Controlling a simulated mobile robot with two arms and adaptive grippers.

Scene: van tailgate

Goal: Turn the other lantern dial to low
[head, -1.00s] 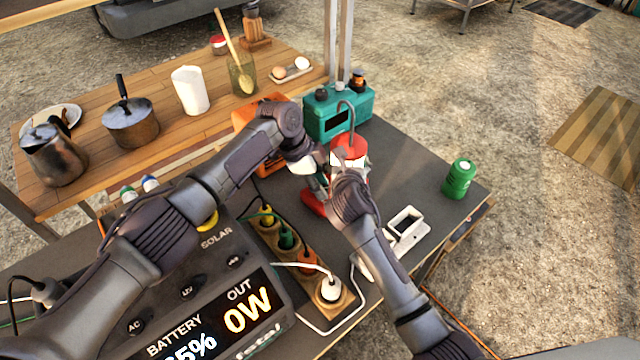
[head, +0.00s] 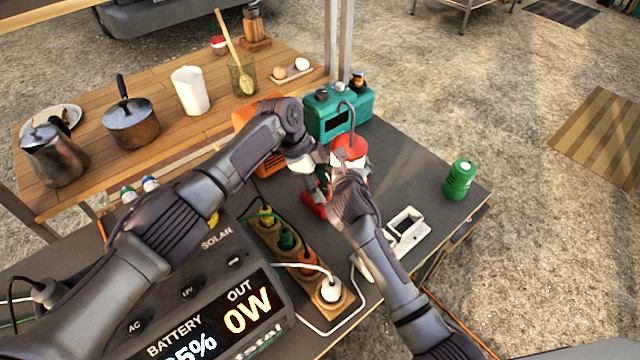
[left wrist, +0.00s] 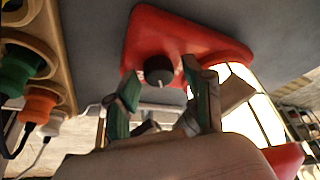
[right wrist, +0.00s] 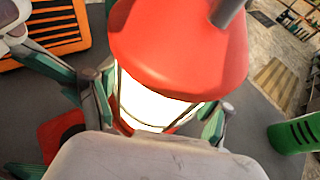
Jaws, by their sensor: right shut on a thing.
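The red lantern (head: 348,149) stands on the dark table top, with a red cap and a lit white glass. It fills the right wrist view (right wrist: 180,50). My right gripper (right wrist: 160,108) is shut on the lantern, one finger on each side of the glass. A black dial (left wrist: 158,69) with a pale mark sits on the lantern's red base (left wrist: 185,40) in the left wrist view. My left gripper (left wrist: 162,90) is open, its fingertips apart on either side of the dial; I cannot tell whether they touch it. In the head view my arms mostly hide the dial and base.
A power strip with plugs (head: 290,250) and a power station (head: 200,290) lie at the front left. A white device (head: 408,232) and a green canister (head: 460,181) are on the right.

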